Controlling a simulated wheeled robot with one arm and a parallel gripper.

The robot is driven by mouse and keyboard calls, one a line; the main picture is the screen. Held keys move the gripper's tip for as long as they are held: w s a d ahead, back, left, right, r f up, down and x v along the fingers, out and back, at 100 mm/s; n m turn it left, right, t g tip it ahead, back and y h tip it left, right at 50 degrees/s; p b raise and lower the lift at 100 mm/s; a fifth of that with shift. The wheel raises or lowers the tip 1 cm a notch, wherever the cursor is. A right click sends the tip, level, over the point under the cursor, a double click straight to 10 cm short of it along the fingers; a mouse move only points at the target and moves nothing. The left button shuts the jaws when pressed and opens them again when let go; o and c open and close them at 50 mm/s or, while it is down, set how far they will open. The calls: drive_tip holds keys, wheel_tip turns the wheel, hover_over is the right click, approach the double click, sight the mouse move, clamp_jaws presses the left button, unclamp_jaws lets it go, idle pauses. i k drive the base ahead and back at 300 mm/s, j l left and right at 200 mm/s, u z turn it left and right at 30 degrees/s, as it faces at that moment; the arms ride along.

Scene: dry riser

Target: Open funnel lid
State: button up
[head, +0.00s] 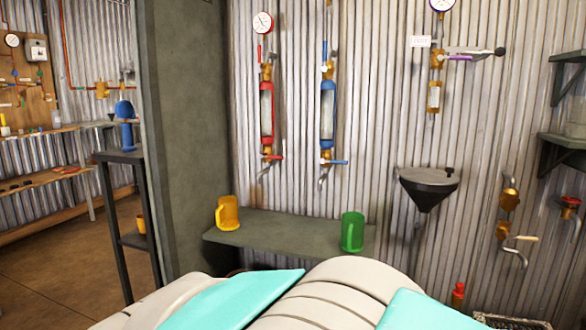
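The funnel (427,198) is a dark cone mounted against the corrugated metal wall, right of centre. Its lid (424,175) is a flat grey disc lying level across the top, so it looks closed. A small dark knob (449,171) stands at the lid's right side. The funnel narrows downward to a thin spout. My gripper is not in view. White and teal parts of my own body fill the bottom middle of the picture, below and left of the funnel.
A grey bench (290,235) holds a yellow mug (227,213) and a green mug (352,232), left of the funnel. Above the funnel hangs a valve assembly (436,75). Brass taps (508,198) and shelves (565,140) are at right. A thick grey partition (190,140) stands at left.

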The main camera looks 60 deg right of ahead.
sight(427, 176)
drive_tip(key=z, duration=2.25)
